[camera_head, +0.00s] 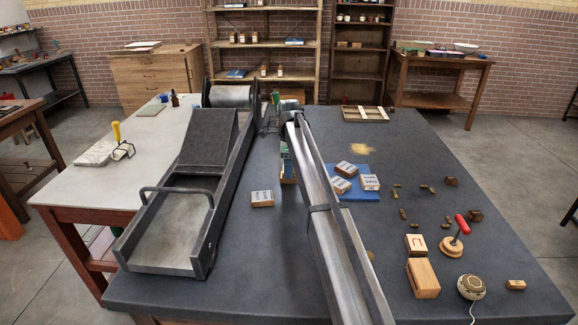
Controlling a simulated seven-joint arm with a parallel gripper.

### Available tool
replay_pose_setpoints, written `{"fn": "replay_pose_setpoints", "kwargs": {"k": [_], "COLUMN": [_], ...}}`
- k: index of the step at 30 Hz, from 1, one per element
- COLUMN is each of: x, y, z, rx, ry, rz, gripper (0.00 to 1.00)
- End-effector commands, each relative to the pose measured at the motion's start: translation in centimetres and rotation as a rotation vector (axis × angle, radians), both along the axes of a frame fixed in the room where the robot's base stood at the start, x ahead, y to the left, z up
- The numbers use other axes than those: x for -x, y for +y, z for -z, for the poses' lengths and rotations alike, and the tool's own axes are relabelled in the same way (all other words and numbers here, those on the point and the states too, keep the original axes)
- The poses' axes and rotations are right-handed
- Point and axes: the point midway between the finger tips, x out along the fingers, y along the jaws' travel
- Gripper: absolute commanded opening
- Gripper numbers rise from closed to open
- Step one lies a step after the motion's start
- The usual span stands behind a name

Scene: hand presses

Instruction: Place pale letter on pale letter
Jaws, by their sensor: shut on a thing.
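My gripper (287,160) is at the far end of my arm, left of the blue mat and mostly hidden by the arm. It is shut on a pale letter block (288,178), of which only a brown and pale edge shows. Other pale, dark-lettered blocks are in view. One (262,199) lies alone on the dark table, left of my gripper. Others (346,168), (341,185), (369,182) are grouped on or at the blue mat (370,196), right of my arm. Their letters are too small to read surely.
A long grey press (208,150) with a raised handle stands at the left. Small wooden pieces (403,213), a red-handled tool (460,228), wooden blocks (423,278) and a round string spool (471,287) are at the right. A shallow wooden frame (365,114) lies at the back.

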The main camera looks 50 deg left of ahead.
Motion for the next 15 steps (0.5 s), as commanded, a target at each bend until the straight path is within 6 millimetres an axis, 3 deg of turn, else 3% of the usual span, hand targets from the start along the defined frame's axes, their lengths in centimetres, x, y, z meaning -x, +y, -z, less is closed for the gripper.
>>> {"fn": "replay_pose_setpoints", "kwargs": {"k": [4, 5, 12, 15], "x": [0.0, 0.0, 0.0, 0.0], "y": [-0.01, 0.0, 0.0, 0.0], "z": [0.33, 0.29, 0.27, 0.27], "rx": [0.0, 0.0, 0.0, 0.0], "ry": [0.0, 0.0, 0.0, 0.0], "rz": [0.0, 0.0, 0.0, 0.0], "gripper": [0.33, 0.66, 0.88, 0.88]}}
